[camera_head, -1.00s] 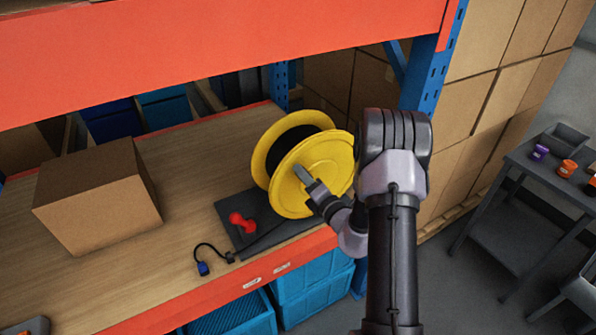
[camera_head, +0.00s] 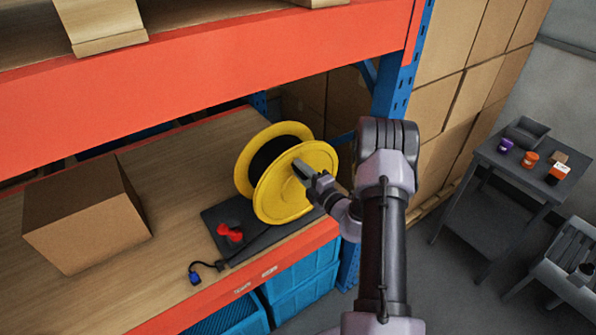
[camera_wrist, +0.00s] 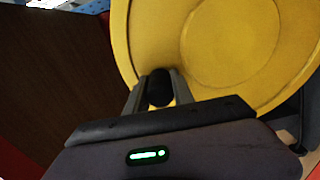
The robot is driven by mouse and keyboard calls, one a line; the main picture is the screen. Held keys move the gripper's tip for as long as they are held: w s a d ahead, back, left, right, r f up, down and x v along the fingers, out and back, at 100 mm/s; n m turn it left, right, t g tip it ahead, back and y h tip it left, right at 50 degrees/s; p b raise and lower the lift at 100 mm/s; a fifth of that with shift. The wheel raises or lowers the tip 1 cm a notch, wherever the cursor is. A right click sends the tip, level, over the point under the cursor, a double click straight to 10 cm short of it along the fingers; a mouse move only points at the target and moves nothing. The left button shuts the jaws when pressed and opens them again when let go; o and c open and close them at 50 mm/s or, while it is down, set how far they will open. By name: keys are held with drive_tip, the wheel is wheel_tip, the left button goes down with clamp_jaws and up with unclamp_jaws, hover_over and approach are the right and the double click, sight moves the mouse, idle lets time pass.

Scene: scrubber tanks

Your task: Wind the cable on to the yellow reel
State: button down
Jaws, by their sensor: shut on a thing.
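The yellow reel (camera_head: 297,195) stands upright on a dark base plate (camera_head: 225,213) on the wooden shelf, with black cable (camera_head: 268,155) between its flanges. My gripper (camera_head: 301,168) is at the reel's near face, above the face's centre. In the wrist view my gripper (camera_wrist: 158,80) is shut on a short black handle (camera_wrist: 159,90) that stands out from the yellow face (camera_wrist: 225,50). The loose cable end (camera_head: 207,264) lies on the shelf in front of the base and ends in a blue plug (camera_head: 195,278).
A red knob-like part (camera_head: 230,232) sits on the base plate left of the reel. A cardboard box (camera_head: 85,215) stands on the shelf's left. An orange beam (camera_head: 230,75) crosses above, and a blue upright (camera_head: 400,85) stands behind my arm.

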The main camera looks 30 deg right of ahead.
drive_tip(key=shift+d+r, duration=0.15)
drive_tip(key=c, duration=1.1)
unclamp_jaws()
drive_tip(key=s, duration=1.7)
drive_tip(key=shift+s+d, duration=0.2)
drive_tip(key=shift+d, duration=0.1)
